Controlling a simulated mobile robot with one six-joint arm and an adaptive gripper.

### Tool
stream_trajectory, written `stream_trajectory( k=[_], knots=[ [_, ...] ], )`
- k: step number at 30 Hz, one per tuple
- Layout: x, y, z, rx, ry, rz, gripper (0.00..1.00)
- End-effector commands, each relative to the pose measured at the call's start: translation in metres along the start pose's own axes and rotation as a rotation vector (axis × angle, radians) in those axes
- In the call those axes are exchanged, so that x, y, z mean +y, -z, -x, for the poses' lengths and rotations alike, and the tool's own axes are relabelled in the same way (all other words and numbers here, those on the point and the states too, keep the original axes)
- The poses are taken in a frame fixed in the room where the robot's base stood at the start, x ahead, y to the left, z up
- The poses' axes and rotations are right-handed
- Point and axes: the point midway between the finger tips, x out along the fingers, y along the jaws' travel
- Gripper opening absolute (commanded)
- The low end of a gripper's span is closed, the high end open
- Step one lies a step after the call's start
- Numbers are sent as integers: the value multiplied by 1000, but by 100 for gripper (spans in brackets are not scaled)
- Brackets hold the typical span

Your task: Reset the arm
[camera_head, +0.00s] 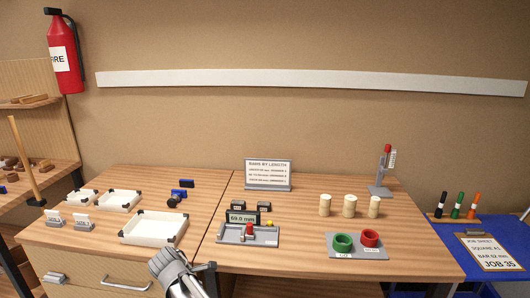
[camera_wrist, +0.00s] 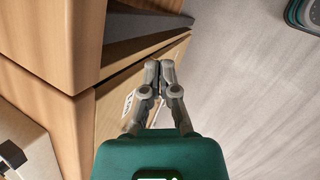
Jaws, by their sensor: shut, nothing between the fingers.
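My gripper (camera_wrist: 159,66) is in the middle of the wrist view, with its two grey fingers together and nothing between them. Its fingertips are beside a wooden cabinet face, with the grey floor to the right. I cannot tell whether they touch the cabinet. In the head view, part of my grey arm shows at the bottom, in front of the bench's front edge. The fingertips are not clear in that view.
The wooden bench (camera_head: 290,190) carries white trays (camera_head: 150,240), a measuring device (camera_head: 235,238), pale cylinders (camera_head: 349,206), and green (camera_head: 342,254) and red (camera_head: 371,249) rings. A clipboard (camera_head: 490,263) lies on a blue surface at right. The floor (camera_wrist: 260,90) is open.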

Motion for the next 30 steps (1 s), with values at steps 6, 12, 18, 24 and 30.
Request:
stream_trajectory(
  k=[6, 12, 18, 24, 30],
  knots=[
    [-11, -71, -15, 12, 86, -259, 0],
    [-26, -128, -27, 18, 163, -495, 0],
    [-45, -180, -34, 18, 237, -733, 0],
    [-68, -229, -38, 12, 312, -970, 0],
    [-93, -275, -38, 1, 386, -1209, 0]
  ],
)
